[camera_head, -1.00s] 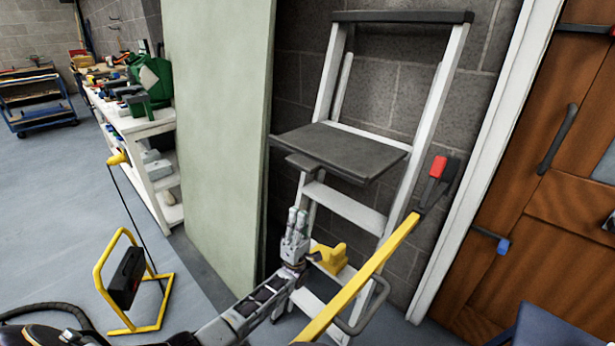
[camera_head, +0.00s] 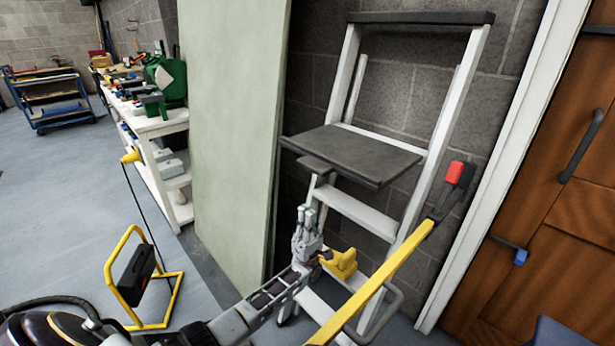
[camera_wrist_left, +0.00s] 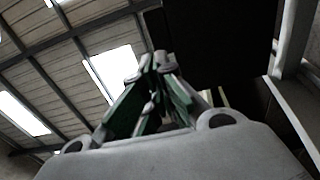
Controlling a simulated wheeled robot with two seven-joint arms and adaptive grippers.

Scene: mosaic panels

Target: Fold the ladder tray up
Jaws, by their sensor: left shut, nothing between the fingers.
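The stepladder (camera_head: 362,210) leans upright by the grey block wall, with white rails and a dark top bar. Its dark ladder tray (camera_head: 352,153) sticks out roughly level toward me. My left gripper (camera_head: 304,212) points upward, below the tray's left front part and beside the ladder's left rail. Its fingers are together and empty, apart from the tray. In the left wrist view the fingertips (camera_wrist_left: 158,62) meet, with a dark surface above them that may be the tray's underside. My right gripper is not seen.
A yellow bar (camera_head: 375,288) crosses in front of the ladder's lower right. A yellow tool (camera_head: 340,263) sits on a lower step. A pale green panel (camera_head: 232,140) stands left of the ladder. A wooden door (camera_head: 550,220) is at right.

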